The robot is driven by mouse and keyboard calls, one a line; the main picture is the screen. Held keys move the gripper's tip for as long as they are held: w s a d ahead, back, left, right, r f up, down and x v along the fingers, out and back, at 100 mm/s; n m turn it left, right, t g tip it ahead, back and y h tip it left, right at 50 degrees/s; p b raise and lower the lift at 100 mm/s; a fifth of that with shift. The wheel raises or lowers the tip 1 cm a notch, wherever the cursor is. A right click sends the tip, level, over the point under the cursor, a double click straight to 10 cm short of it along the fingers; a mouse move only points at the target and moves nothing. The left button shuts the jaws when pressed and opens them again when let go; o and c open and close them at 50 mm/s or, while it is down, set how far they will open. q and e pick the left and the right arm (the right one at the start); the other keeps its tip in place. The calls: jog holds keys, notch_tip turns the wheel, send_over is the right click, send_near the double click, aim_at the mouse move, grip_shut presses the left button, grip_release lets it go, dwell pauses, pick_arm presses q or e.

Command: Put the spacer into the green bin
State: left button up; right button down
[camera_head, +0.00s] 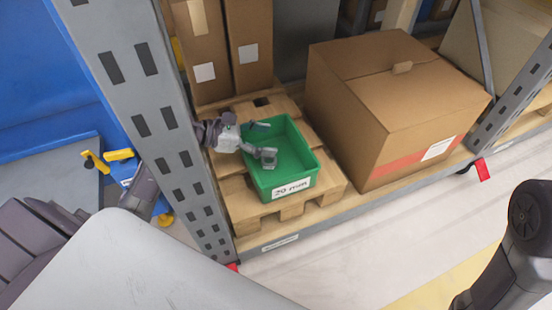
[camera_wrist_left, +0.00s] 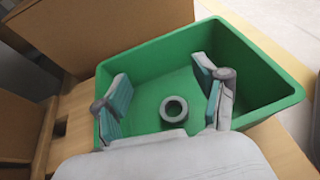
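The green bin (camera_head: 312,165), labelled "29 mm", stands on a wooden pallet on the shelf. My left gripper (camera_head: 264,140) reaches into the bin from the left, and its fingers are spread apart. In the left wrist view, the spacer (camera_wrist_left: 173,119), a small grey ring, shows inside the green bin (camera_wrist_left: 268,108). It lies between the open left fingers (camera_wrist_left: 168,93) and apart from both. The head view does not show the spacer clearly. My right gripper is out of view; only part of my right arm shows at the lower right.
A grey rack upright (camera_head: 150,100) stands close left of the bin. Tall cardboard boxes (camera_head: 250,45) stand behind it, and a large carton (camera_head: 395,100) stands to its right. The wooden pallet (camera_head: 238,205) is under the bin. The floor in front is clear.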

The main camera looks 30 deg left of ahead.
pick_arm(q)
jog(key=v, duration=1.2)
jog(key=shift+f, duration=0.1)
